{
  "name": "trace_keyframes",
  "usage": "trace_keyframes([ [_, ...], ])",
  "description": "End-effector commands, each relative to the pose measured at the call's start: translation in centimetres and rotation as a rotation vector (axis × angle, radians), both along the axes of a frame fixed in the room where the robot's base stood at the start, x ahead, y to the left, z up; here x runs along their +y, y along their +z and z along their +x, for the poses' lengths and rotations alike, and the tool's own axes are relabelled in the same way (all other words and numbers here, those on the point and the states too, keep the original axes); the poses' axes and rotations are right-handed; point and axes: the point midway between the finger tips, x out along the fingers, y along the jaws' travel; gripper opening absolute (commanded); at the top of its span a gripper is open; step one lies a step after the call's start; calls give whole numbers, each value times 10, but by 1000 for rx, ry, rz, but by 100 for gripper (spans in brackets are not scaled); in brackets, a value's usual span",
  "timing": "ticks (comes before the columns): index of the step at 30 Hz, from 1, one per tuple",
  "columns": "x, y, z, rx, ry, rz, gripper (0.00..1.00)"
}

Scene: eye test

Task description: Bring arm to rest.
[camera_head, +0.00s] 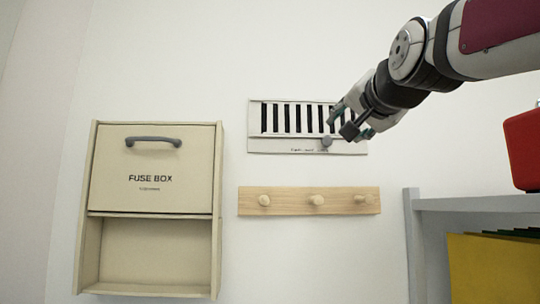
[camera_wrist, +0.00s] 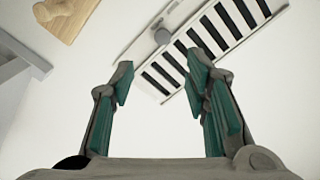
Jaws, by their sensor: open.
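My gripper (camera_head: 347,122) is at the upper right in the head view, in front of the right part of a white wall vent (camera_head: 280,146) with black slots. My arm (camera_head: 435,55) reaches in from the upper right corner. The knob also shows in the head view (camera_head: 326,142). I cannot tell the exact gap between fingers and vent.
A beige fuse box (camera_head: 150,185) with a grey handle hangs at left, its lower compartment open and empty. A wooden rail (camera_head: 290,201) with three pegs is below the vent. At right, a grey shelf (camera_head: 470,203) bears a red object (camera_head: 523,150) above a yellow one (camera_head: 490,268).

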Motion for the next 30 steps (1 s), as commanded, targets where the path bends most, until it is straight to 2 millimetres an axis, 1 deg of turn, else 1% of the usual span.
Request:
trace_keyframes([
  [13,0,-1,0,1,0,-1,42],
  [15,0,-7,-1,16,1,-11,42],
  [17,1,-21,-4,50,4,-35,42],
  [20,3,-64,-16,149,14,-105,42],
  [21,4,-88,-23,202,23,-142,42],
  [23,5,-126,-37,290,40,-203,42],
  [24,5,-153,-47,349,55,-246,42],
  [26,6,-191,-64,434,82,-307,42],
  [27,6,-217,-76,491,102,-347,42],
  [29,6,-253,-96,571,135,-406,42],
  [30,6,-278,-110,626,160,-442,42],
])
